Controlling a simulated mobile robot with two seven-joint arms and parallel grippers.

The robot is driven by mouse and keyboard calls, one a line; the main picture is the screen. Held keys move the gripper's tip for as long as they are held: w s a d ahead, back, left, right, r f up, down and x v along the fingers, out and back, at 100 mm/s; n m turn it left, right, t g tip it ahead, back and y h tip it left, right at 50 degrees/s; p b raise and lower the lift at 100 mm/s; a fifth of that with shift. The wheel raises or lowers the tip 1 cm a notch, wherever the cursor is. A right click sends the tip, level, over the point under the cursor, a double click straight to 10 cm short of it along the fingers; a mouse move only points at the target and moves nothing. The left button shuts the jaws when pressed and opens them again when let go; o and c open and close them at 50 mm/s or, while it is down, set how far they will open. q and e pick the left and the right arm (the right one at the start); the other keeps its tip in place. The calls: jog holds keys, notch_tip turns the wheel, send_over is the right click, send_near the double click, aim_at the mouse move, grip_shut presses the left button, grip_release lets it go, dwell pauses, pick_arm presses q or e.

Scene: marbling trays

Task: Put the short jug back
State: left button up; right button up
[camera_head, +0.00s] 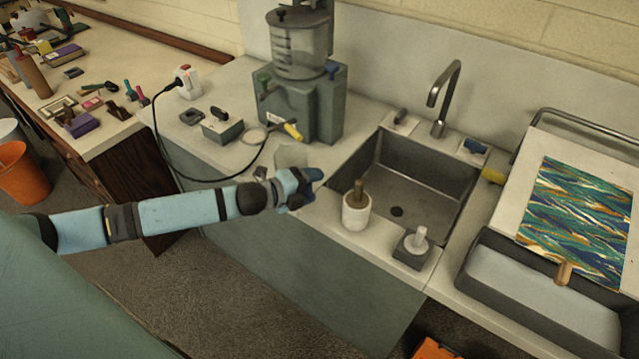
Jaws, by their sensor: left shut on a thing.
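My left gripper (292,182) is at the end of the blue arm, over the front part of the counter, left of the sink. It is shut on a pale, see-through vessel (291,156), which looks like the short jug. The vessel shows just behind the gripper, and its lower part is hidden by the gripper. I cannot tell whether its base touches the counter. My right gripper is not in view.
A grey machine with a clear tank (300,95) stands behind the gripper. The sink (440,178) is to the right. A white pot (356,215) and a grey block (412,255) stand along its front edge.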

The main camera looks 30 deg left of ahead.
pick_arm(q)
jog(key=w, duration=0.1)
jog(key=w+d, duration=0.1)
jog(key=shift+w+d+r, duration=0.15)
jog(key=shift+w+r, duration=0.05)
jog(key=shift+w, duration=0.1)
jog(key=shift+f+p, duration=0.3)
jog(key=shift+f, duration=0.65)
jog(key=shift+s, duration=0.1)
jog(key=shift+f, duration=0.15)
jog(key=o, duration=1.3)
jog(key=shift+o, duration=0.2)
